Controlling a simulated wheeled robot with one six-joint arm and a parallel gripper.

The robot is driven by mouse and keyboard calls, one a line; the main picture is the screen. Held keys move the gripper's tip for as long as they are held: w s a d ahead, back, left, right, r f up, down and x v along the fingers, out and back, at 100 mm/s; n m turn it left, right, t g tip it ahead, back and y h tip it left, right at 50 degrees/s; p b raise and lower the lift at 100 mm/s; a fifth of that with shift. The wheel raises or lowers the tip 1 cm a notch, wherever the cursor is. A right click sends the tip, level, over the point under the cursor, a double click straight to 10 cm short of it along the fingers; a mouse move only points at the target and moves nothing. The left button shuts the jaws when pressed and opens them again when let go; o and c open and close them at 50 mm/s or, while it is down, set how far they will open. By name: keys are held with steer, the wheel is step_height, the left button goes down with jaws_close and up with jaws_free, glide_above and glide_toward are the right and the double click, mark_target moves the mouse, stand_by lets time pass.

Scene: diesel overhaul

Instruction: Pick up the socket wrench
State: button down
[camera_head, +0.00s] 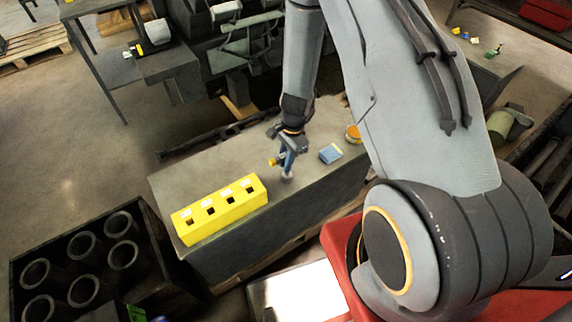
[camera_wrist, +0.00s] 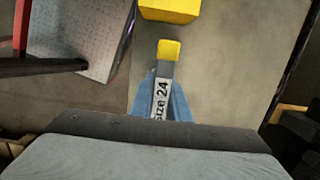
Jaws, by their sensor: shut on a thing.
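The socket wrench (camera_wrist: 161,95) has a yellow end, a dark grey body and a white label reading "Size 24". In the wrist view it lies between the blue fingers of my gripper (camera_wrist: 160,108), which is shut on it. In the head view my gripper (camera_head: 287,163) is over the grey bench, right of the yellow block. The wrench's yellow end (camera_head: 273,161) sticks out to the left of the fingers. I cannot tell from the head view whether the wrench still touches the bench top.
The yellow block (camera_head: 222,212) with several square holes stands on the grey bench (camera_head: 180,178); it also shows in the wrist view (camera_wrist: 170,10). A blue box (camera_head: 330,153) and an orange-yellow round item (camera_head: 353,134) lie right of my gripper. A dark crate (camera_head: 150,250) with cylinders stands lower left.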

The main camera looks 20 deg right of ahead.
step_height(320, 180, up, 10)
steer(key=shift+f+b, duration=0.15)
steer(key=shift+b, duration=0.85)
steer(key=c, duration=2.3)
jaws_free()
jaws_close()
